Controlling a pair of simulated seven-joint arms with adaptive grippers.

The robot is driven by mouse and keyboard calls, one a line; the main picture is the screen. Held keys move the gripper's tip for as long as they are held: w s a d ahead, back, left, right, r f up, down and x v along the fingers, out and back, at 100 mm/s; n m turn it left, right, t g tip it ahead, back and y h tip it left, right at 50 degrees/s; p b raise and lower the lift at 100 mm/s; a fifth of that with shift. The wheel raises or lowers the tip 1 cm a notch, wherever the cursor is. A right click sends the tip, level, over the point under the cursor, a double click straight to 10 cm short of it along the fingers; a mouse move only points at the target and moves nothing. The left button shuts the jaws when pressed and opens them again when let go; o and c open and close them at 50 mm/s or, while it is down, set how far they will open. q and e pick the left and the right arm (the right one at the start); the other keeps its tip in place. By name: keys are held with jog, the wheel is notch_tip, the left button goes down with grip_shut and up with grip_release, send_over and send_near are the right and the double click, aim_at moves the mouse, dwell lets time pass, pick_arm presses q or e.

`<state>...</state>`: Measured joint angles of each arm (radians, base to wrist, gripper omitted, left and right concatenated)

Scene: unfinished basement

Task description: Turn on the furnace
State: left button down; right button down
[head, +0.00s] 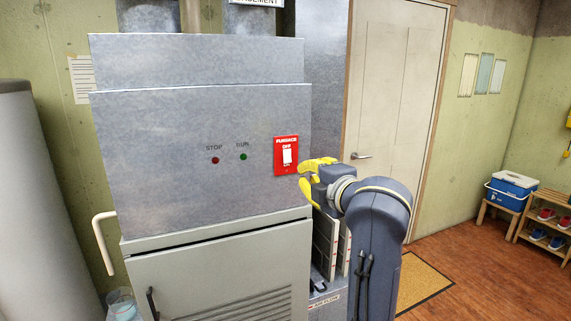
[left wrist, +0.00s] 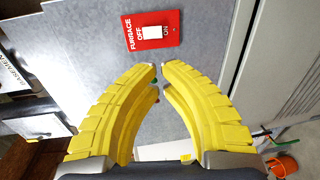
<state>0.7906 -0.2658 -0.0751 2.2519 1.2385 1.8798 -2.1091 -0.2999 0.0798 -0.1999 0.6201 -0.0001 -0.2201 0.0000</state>
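The furnace (head: 190,130) is a large grey metal cabinet. On its front at the right is a red plate (head: 279,142) marked FURNACE, with OFF above and ON below a white rocker switch (head: 287,156). The wrist view shows the plate (left wrist: 137,32) sideways, with the white switch (left wrist: 152,32) between OFF and ON. My left gripper (head: 302,175), with yellow fingers, is just right of and below the plate. Its fingertips (left wrist: 159,68) come almost together, empty and apart from the switch. Contact with the cabinet cannot be told. My right gripper is not in view.
A red STOP light (head: 215,160) and a green RUN light (head: 243,157) sit left of the plate. A lower furnace door (head: 210,270) has a dark handle. A white door (head: 392,90) stands behind my arm. A blue cooler (head: 512,185) and shoe rack are far right.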

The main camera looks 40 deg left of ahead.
aim_at(282, 161)
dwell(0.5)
pick_arm(q)
jog(key=x, duration=1.4)
